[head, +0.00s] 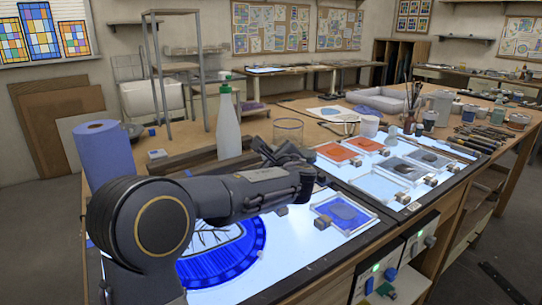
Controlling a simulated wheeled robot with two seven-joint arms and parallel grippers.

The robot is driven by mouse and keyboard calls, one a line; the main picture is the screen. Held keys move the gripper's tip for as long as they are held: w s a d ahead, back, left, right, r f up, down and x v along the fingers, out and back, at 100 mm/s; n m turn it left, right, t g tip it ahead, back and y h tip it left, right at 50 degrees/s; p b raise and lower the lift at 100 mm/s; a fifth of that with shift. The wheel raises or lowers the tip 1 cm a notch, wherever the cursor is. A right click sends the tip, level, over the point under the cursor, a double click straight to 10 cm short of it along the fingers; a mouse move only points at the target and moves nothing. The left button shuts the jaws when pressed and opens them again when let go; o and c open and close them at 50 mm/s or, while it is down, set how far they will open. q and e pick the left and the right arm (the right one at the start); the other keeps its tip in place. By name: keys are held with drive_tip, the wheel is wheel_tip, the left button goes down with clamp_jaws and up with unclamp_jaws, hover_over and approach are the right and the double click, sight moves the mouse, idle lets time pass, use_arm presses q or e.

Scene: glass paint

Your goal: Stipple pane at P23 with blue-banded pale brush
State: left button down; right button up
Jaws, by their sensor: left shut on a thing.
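My left arm crosses the light table from the lower left. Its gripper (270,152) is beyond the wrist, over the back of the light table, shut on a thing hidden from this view. I cannot make out a blue-banded pale brush. Small glass panes lie on the lit panels: an orange pane (337,153), a second orange one (364,144), grey-smeared panes (405,169) and (428,158), a pale pane (377,187) and a blue-tinted pane (343,213) at the front. No P23 label is readable. My right gripper is not in view.
Brushes stand in a holder (411,110); tools (480,135) lie at right.

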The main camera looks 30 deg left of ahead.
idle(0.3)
use_arm(q)
drive_tip(key=shift+r+p, duration=0.85)
drive_tip(key=shift+r, duration=0.2)
wheel_tip(320, 180, up, 4)
drive_tip(key=p, duration=0.3)
drive_tip(key=shift+d, duration=0.1)
